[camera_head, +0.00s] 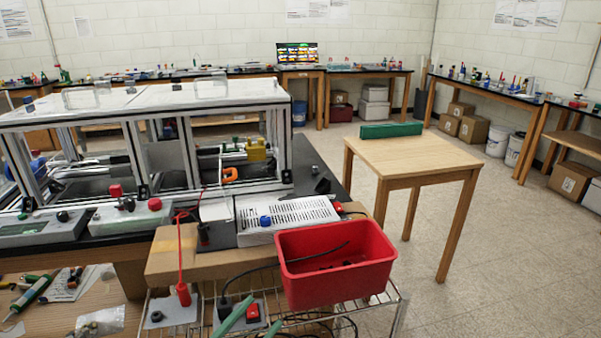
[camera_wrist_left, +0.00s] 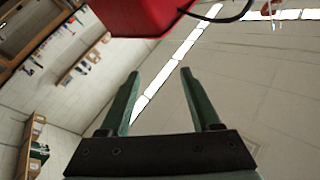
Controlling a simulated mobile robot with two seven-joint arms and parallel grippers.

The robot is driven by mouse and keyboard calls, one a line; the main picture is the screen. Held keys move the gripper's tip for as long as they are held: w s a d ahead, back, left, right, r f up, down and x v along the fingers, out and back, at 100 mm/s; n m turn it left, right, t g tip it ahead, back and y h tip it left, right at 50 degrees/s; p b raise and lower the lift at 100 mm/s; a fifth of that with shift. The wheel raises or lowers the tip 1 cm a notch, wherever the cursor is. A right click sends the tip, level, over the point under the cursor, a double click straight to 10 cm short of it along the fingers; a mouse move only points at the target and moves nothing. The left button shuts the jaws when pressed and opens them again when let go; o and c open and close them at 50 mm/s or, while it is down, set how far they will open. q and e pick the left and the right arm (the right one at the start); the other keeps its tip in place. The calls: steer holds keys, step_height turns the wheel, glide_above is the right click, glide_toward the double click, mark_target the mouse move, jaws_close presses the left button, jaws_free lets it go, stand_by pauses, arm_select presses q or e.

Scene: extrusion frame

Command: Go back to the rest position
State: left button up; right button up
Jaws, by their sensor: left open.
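My left gripper (camera_head: 254,312) shows at the bottom edge of the head view as two green fingers, just in front of the red bin (camera_head: 340,279) and below its left side. In the left wrist view the same gripper (camera_wrist_left: 160,74) is open, with nothing between its fingers. The red bin also shows at the top of the left wrist view (camera_wrist_left: 135,17), beyond the fingertips and apart from them. A silver extrusion frame (camera_head: 131,152) with clear panels stands on the black bench at the left. My right gripper is not in view.
The red bin sits over a wire rack (camera_head: 391,298) with cables. A power supply (camera_head: 285,219) is behind it. A wooden table (camera_head: 420,155) with a green block (camera_head: 391,130) stands behind right. The floor at the right is clear.

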arm_select(q)
steer(key=s+a+f+n+g+y, duration=0.1)
steer(key=s+a+f+n+y, duration=0.15)
steer(key=f, duration=0.35)
steer(key=s+a+f+n+g+y, duration=0.1)
steer(key=s+a+f+n+y, duration=0.1)
steer(key=f+n+y, duration=0.3)
steer(key=s+a+f+n+g+y, duration=0.1)
steer(key=s+a+f+y, duration=0.15)
steer(key=f, duration=0.45)
steer(key=s+a+f+n+g, duration=0.2)
steer(key=s+f+g, duration=0.2)
steer(key=s+f, duration=0.5)
steer(key=shift+f+g+y, duration=0.3)
steer(key=shift+y, duration=0.1)
